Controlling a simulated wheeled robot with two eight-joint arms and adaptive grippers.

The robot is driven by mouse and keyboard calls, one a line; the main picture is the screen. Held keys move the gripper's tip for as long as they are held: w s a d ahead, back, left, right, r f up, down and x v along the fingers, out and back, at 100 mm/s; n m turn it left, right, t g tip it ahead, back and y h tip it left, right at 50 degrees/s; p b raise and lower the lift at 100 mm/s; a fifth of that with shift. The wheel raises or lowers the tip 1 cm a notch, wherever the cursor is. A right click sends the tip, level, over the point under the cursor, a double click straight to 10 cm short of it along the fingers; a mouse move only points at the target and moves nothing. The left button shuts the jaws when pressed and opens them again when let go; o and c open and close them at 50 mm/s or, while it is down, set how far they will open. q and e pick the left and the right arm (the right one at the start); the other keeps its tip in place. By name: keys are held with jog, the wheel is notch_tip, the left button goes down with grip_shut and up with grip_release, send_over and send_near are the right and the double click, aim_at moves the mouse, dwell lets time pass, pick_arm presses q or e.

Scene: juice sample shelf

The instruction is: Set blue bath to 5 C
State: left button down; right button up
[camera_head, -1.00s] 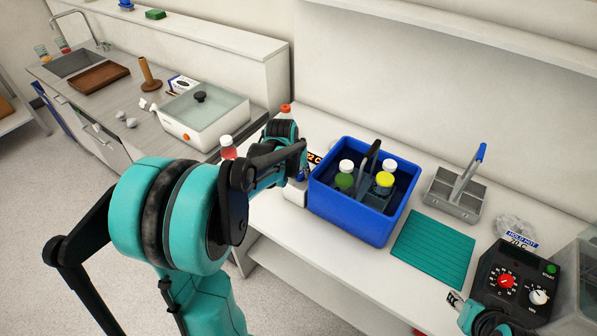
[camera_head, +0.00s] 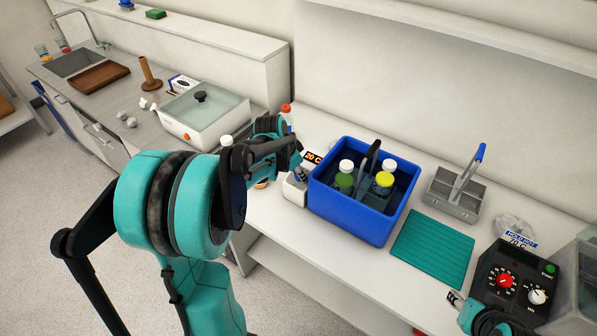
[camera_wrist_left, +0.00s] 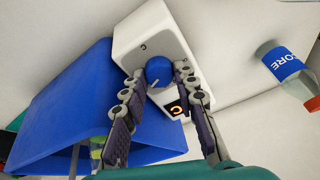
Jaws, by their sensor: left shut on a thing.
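The blue bath (camera_head: 345,224) is a blue open box on the bench, with capped bottles and a dark handle inside. A white control unit (camera_head: 293,191) stands against its left side. Its display (camera_head: 313,157) reads 20 C in orange. In the left wrist view, the unit (camera_wrist_left: 150,42) carries a round blue knob (camera_wrist_left: 159,70). My left gripper (camera_wrist_left: 160,82) is shut on this knob, one finger on each side. The display also shows there (camera_wrist_left: 176,110), partly covered by a finger. My right gripper (camera_head: 456,298) is at lower right, beside the black control box; its opening is too small to judge.
A teal mat (camera_head: 433,248) and a grey divided carrier (camera_head: 455,188) lie right of the bath. A black control box (camera_head: 512,280) with red and white knobs is at far right. A bottle (camera_wrist_left: 286,70) stands near the left gripper.

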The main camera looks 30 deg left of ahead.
pick_arm(q)
jog(key=shift+m, duration=0.6)
jog(key=c, duration=1.2)
grip_release()
jog(key=v, duration=1.2)
jog(key=shift+a, duration=0.1)
